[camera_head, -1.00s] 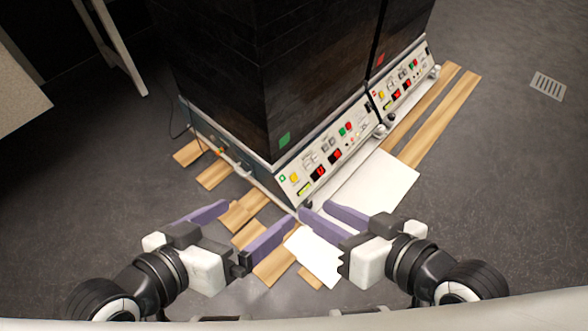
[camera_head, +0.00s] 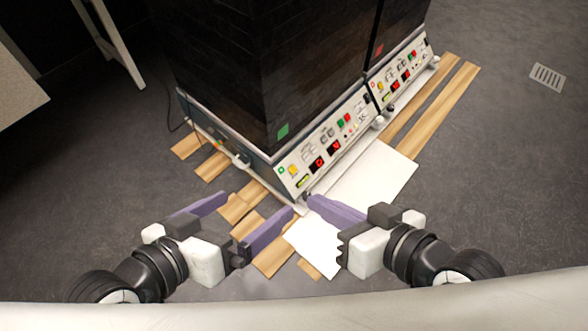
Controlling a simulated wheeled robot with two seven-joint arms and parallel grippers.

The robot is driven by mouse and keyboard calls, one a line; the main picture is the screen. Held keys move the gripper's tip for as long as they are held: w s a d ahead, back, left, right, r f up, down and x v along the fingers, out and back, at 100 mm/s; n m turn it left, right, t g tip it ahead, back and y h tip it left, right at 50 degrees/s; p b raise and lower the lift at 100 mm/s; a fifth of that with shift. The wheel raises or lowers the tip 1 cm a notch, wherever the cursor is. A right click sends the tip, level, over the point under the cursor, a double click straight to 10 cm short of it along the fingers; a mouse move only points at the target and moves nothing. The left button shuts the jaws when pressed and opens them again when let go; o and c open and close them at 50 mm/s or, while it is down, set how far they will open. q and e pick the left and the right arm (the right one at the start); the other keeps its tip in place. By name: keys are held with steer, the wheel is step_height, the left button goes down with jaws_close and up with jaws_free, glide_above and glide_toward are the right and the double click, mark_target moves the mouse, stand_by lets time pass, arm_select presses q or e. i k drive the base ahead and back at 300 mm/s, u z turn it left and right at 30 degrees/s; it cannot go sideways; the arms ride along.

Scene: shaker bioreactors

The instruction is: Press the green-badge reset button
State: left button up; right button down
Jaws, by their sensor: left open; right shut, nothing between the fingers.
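The green-badged bioreactor is the nearer dark cabinet, with a green square badge (camera_head: 283,130) low on its front corner. Its pale slanted control panel (camera_head: 325,147) carries a small green mark at the left end, a yellow button (camera_head: 293,170), red displays, and small green and red buttons (camera_head: 344,121). The labels are too small to read, so I cannot tell which one is reset. My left gripper (camera_head: 259,203) is open and empty, in front of the panel's lower left corner. My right gripper (camera_head: 311,200) is shut and empty, just below the panel's left end, apparently apart from it.
A second cabinet with a red badge (camera_head: 379,50) and a similar panel (camera_head: 400,71) stands behind to the right. Wooden slats (camera_head: 433,112) and white sheets (camera_head: 375,178) lie on the floor below. A pale table (camera_head: 18,85) is at the left. Open floor lies to the right.

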mark_target(293, 169)
steer(key=u, duration=2.45)
steer(key=i, duration=1.25)
steer(key=z, duration=3.4)
steer(key=i, duration=0.45)
